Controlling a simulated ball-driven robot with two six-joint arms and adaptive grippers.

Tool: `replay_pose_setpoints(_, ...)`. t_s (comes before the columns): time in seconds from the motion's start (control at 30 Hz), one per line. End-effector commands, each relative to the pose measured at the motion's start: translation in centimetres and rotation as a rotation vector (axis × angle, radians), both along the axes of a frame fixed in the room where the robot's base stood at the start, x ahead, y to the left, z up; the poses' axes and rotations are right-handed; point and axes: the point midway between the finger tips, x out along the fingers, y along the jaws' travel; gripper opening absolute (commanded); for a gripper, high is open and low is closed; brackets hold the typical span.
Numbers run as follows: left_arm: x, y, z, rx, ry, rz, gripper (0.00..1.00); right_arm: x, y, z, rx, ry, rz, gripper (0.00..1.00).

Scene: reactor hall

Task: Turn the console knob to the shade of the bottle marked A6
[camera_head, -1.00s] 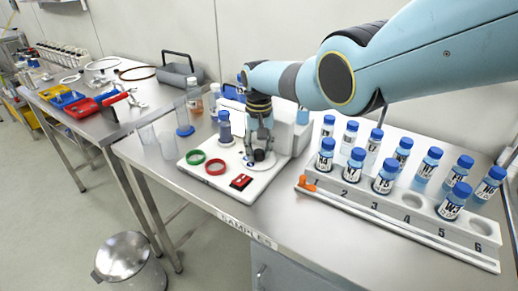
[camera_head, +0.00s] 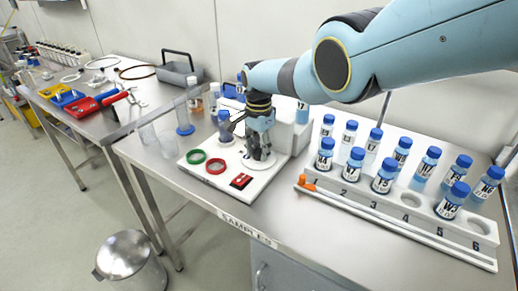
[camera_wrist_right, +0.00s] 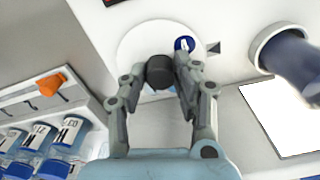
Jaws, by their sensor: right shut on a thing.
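My right gripper (camera_head: 260,150) points down over the console (camera_head: 222,183) and is shut on its black knob (camera_wrist_right: 160,72). The knob stands on a white disc (camera_wrist_right: 135,45). A dark blue spot (camera_wrist_right: 184,44) with a small pale mark shows near the disc's edge, beside a dark triangle (camera_wrist_right: 213,48) on the console. A blue-capped bottle (camera_head: 225,128) stands upright in the console, close to the gripper; it also shows in the right wrist view (camera_wrist_right: 295,65). I cannot read A6 on any bottle. My left gripper is out of view.
A white rack (camera_head: 345,199) with several blue-capped bottles and numbered places stands to the right, with an orange piece (camera_head: 306,184) at its left end.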

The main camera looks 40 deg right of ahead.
Motion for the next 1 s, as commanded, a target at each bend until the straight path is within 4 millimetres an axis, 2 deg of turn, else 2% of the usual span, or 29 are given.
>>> replay_pose_setpoints(0.5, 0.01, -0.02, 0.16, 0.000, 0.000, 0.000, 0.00, 0.15, 0.02, 0.13, 0.000, -0.004, -0.389, 0.00)
replay_pose_setpoints(1.0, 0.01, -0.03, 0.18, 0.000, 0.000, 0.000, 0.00, 0.17, 0.01, 0.13, 0.000, -0.005, -0.497, 0.00)
